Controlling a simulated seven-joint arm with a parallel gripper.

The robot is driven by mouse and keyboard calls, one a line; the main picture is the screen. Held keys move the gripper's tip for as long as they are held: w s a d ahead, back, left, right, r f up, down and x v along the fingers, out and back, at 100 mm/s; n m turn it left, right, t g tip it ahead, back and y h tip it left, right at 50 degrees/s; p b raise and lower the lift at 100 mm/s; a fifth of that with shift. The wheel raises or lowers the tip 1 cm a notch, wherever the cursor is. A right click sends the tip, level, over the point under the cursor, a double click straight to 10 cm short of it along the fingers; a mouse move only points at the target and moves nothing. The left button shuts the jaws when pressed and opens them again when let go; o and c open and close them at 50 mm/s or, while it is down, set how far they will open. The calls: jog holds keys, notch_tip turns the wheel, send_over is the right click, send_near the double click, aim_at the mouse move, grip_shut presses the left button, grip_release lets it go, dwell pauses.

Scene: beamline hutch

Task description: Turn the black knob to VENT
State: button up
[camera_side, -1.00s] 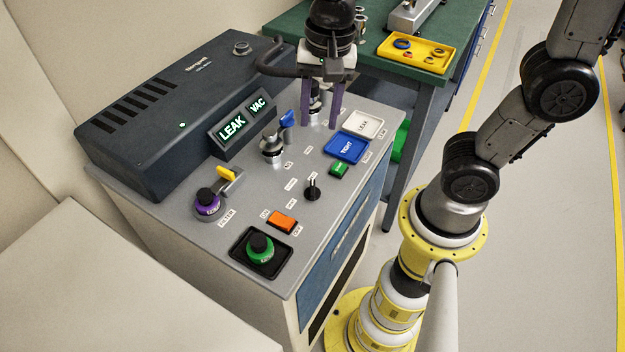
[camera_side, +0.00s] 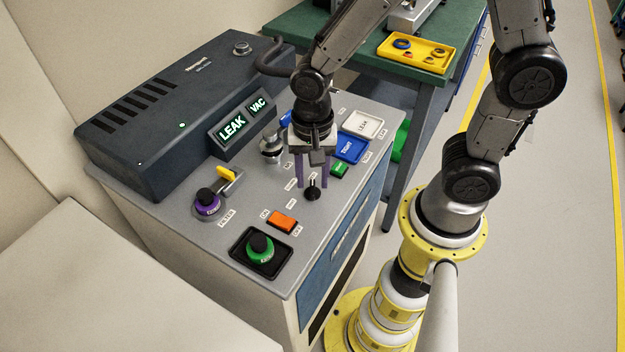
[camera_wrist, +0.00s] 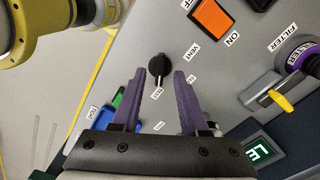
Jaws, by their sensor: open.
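The black knob (camera_side: 312,192) stands on the grey panel top, between the orange switch and the blue button. It also shows in the wrist view (camera_wrist: 157,65), with a light pointer line facing the gripper side. A small VENT label (camera_wrist: 190,50) lies beside it, to its upper right in the wrist view. My gripper (camera_side: 313,184) points down over the knob, with its purple fingers apart. In the wrist view the fingertips (camera_wrist: 160,72) lie to either side of the knob with gaps. They hold nothing; their exact height over the panel is unclear.
The orange switch (camera_side: 282,221) and green knob (camera_side: 260,249) stand toward the front. A purple knob (camera_side: 208,201) and yellow lever (camera_side: 227,173) are left. The blue button (camera_side: 351,149) and green switch (camera_side: 340,169) are close behind. The lit LEAK/VAC display (camera_side: 243,119) stands at the back left.

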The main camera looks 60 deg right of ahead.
jog(key=shift+f, duration=0.85)
grip_shut()
